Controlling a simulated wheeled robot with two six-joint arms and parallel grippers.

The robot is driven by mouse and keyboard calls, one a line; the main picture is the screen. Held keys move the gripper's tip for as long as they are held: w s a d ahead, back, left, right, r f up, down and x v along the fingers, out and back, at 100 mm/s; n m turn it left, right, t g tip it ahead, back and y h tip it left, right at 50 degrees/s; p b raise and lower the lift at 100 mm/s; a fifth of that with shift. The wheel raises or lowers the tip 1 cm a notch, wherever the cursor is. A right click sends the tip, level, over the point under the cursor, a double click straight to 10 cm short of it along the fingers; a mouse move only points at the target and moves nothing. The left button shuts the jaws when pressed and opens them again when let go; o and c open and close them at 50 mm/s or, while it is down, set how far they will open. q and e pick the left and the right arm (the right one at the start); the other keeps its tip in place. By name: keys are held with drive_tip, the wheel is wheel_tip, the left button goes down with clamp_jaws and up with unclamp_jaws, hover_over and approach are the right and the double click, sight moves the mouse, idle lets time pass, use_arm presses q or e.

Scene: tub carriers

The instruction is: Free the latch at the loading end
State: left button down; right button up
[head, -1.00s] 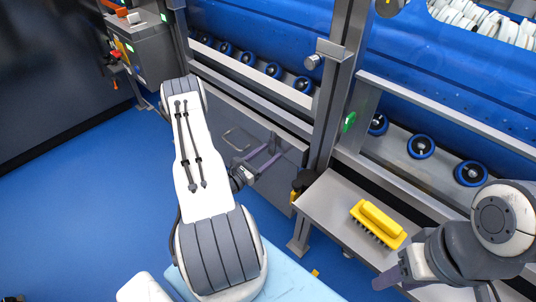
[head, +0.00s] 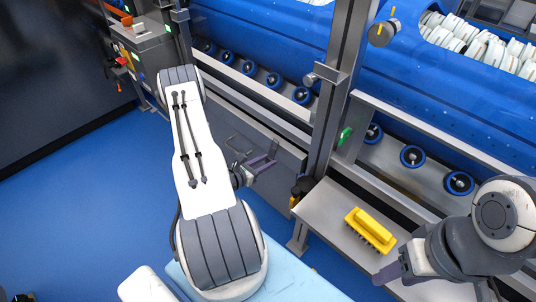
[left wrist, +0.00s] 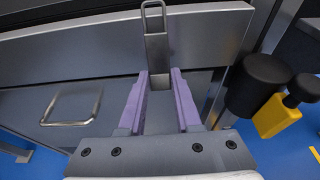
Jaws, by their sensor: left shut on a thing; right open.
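The latch (left wrist: 157,48) is a grey metal strip with a wire loop at its top, set upright on the edge of a metal panel. In the left wrist view, the purple fingers of my left gripper (left wrist: 160,95) stand on both sides of its lower end, shut on it. In the head view my left gripper (head: 262,164) is at the panel; the latch cannot be made out there. My right gripper (head: 390,274) is open and empty beside the shelf's front edge.
A grey shelf (head: 333,215) bears a yellow brush (head: 370,230). A wire handle (left wrist: 72,106) is left of the latch. A black and yellow fitting (left wrist: 272,100) is close on its right. A steel post (head: 333,110) rises beside it. Blue floor is open at left.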

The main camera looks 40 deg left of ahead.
sight(269, 159)
use_arm(q)
drive_tip(key=r+g+p, duration=0.1)
drive_tip(key=g+p, duration=0.1)
drive_tip(key=r+g+p, duration=0.1)
drive_tip(key=p, duration=0.1)
drive_tip(key=s+r+g+p, duration=0.1)
drive_tip(key=g+p, duration=0.1)
drive_tip(key=shift+s+g+y, duration=0.1)
drive_tip(key=shift+g+y, duration=0.2)
drive_tip(key=g+p, duration=0.1)
drive_tip(key=g, duration=0.1)
drive_tip(key=r+g+p, duration=0.1)
drive_tip(key=g+p, duration=0.1)
drive_tip(key=shift+a+r, duration=0.1)
drive_tip(key=shift+r, duration=0.05)
drive_tip(key=shift+r+g+p, duration=0.3)
drive_tip(key=shift+g+p, duration=0.2)
drive_tip(key=shift+g, duration=0.5)
drive_tip(key=shift+s, duration=0.1)
drive_tip(key=c, duration=0.6)
unclamp_jaws()
